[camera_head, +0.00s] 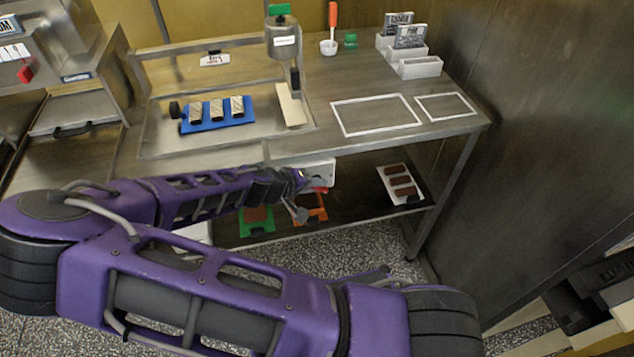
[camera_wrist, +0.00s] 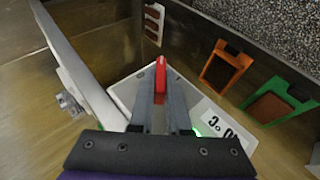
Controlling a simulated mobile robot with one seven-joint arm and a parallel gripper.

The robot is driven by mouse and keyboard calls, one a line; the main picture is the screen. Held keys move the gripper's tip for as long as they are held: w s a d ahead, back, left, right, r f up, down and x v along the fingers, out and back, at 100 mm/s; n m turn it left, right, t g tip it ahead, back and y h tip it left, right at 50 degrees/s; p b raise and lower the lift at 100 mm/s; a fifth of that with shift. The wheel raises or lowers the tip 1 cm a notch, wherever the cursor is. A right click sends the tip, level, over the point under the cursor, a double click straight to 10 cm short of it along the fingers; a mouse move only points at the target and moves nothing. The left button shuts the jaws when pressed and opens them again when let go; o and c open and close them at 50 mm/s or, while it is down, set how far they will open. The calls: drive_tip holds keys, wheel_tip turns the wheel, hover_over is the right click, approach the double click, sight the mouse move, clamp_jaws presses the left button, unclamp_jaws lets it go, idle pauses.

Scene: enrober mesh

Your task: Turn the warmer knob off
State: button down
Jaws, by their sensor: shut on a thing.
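The warmer is a white box (camera_head: 318,169) under the front edge of the steel table; it also shows in the wrist view (camera_wrist: 126,92), with dark characters on a white panel and a green glow beside my right finger. Its red knob (camera_wrist: 160,72) stands up between my fingertips in the wrist view. A bit of red (camera_head: 320,189) shows below the box in the head view. My gripper (camera_wrist: 161,88) is shut on the red knob, one finger on each side. The fingers hide the knob's lower part and any markings around it.
The steel table (camera_head: 350,148) lies above my gripper. The lower shelf (camera_head: 340,215) holds a green frame (camera_head: 257,220), an orange frame (camera_head: 311,211) and a white tray of brown bars (camera_head: 387,178). A blue rack (camera_head: 215,125) sits on the table. A dark wall (camera_head: 555,130) stands right.

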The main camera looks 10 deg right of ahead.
drive_tip(key=h+b, duration=0.1)
drive_tip(key=n+h+b, duration=0.1)
drive_tip(key=h, duration=0.1)
drive_tip(key=t+h+b, duration=0.1)
drive_tip(key=h, duration=0.1)
drive_tip(key=shift+a+f+b, duration=0.15)
drive_tip(key=shift+f+b, duration=0.25)
drive_tip(key=shift+n+t+h+b, duration=0.3)
drive_tip(key=shift+n+h+b, duration=0.4)
drive_tip(key=shift+h+b, duration=0.7)
drive_tip(key=shift+s+r, duration=0.1)
drive_tip(key=c, duration=0.9)
unclamp_jaws()
drive_tip(key=v, duration=1.7)
drive_tip(key=shift+s+a+f, duration=0.1)
drive_tip(key=shift+s+f, duration=0.05)
drive_tip(key=shift+f, duration=0.25)
